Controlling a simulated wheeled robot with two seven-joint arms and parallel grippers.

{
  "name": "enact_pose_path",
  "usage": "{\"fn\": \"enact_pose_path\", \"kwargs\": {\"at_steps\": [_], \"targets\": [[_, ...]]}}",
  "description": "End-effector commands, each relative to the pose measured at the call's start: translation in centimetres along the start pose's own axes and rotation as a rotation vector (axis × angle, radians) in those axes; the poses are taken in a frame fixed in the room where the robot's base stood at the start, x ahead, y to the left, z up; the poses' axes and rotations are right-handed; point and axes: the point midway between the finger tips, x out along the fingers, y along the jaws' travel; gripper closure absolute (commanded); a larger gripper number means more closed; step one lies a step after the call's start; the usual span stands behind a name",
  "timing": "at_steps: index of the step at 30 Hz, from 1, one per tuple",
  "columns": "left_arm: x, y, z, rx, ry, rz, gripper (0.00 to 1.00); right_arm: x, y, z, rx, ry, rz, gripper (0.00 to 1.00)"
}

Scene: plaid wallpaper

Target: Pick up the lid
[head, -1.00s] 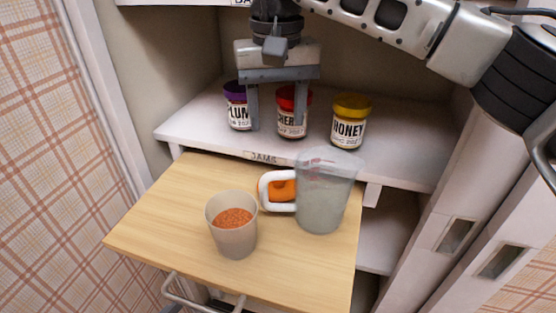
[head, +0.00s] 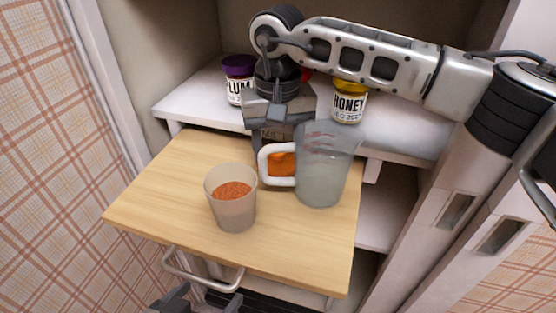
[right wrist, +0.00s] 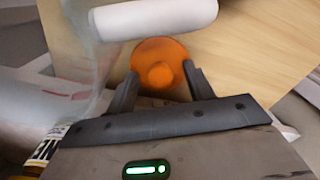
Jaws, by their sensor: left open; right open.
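The lid, an orange disc with a round knob, lies on the wooden board behind the pitcher's handle in the head view (head: 281,165). It also shows in the right wrist view (right wrist: 172,56). My right gripper (head: 284,148) is open, pointing down at the back of the board, its fingertips partly hidden by the pitcher. In the right wrist view the open fingers (right wrist: 161,84) are on either side of the lid's near part; I cannot tell whether they touch it. My left gripper (head: 182,300) shows only partly at the bottom edge.
A clear pitcher (head: 325,170) with a white handle (head: 265,168) stands close in front of the lid. A cup of orange grains (head: 232,205) stands front left. Plum (head: 238,80) and honey (head: 349,103) jars stand on the shelf behind. The board's left side is clear.

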Motion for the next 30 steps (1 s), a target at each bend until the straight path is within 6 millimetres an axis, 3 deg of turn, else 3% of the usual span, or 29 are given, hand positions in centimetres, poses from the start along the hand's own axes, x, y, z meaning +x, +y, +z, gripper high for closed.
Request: {"fn": "enact_pose_path", "kwargs": {"at_steps": [3, 8, 9, 22, 30], "targets": [[0.1, 0.0, -0.1, 0.001, 0.003, 0.001, 0.12, -0.1, 0.0, 0.0, 0.0, 0.001, 0.0, 0.48], [0.1, 0.0, -0.2, 0.001, 0.003, 0.001, 0.12, -0.1, 0.0, 0.0, 0.0, 0.001, 0.0, 0.92], [0.0, 0.0, -0.2, 0.001, 0.003, 0.001, 0.12, -0.1, 0.0, 0.0, 0.0, 0.001, 0.0, 0.95], [0.0, 0.0, -0.3, 0.002, 0.006, 0.0, 0.12, -0.5, 0.0, 0.0, 0.0, 0.001, 0.0, 0.96], [-0.4, 0.0, -0.7, 0.004, 0.011, -0.003, 0.12, -3.8, 0.0, -0.1, 0.0, 0.004, 0.0, 0.96]]}}
